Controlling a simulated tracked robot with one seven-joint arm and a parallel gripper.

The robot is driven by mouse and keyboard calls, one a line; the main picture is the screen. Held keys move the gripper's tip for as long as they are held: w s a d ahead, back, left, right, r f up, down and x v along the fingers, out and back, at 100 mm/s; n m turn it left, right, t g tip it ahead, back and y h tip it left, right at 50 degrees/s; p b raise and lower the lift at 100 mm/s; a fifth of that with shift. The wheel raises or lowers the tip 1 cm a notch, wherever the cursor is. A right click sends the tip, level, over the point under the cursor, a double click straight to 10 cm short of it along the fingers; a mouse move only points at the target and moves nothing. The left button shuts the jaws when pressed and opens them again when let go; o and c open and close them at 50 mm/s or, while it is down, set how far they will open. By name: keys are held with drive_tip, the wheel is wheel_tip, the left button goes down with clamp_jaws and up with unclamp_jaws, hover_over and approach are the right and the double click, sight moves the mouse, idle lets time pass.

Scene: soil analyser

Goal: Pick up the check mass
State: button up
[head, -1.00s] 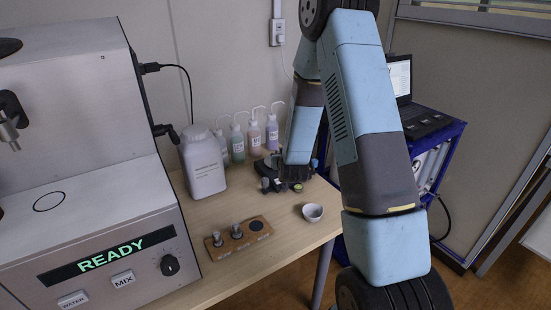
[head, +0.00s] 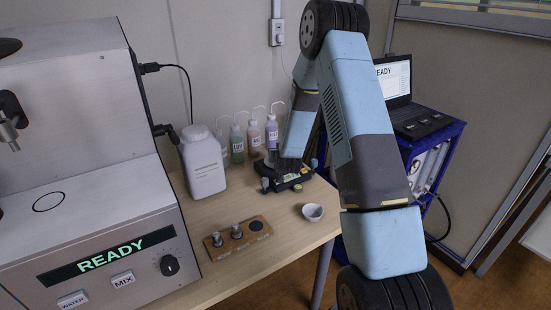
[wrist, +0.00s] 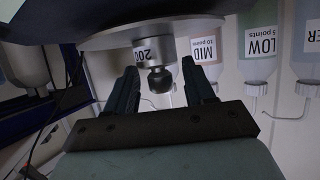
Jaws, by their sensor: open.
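A silver cylindrical mass (wrist: 154,52) marked "200", with a dark knob (wrist: 160,80), stands on a round metal pan (wrist: 110,38) in the wrist view, which looks upside down. My gripper (wrist: 161,73) is open, with one finger on each side of the knob. I see gaps between the fingers and the knob. In the head view my gripper (head: 285,168) is over the dark device on the table, and I cannot make out the mass there.
A wooden block (head: 245,243) with two metal masses stands in front, and a white bowl (head: 312,212) is to its right. A white jug (head: 203,163) and several wash bottles (head: 254,138) stand behind. The analyser (head: 90,190) fills the left.

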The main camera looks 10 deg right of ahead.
drive_tip(key=shift+c, duration=0.4)
clamp_jaws()
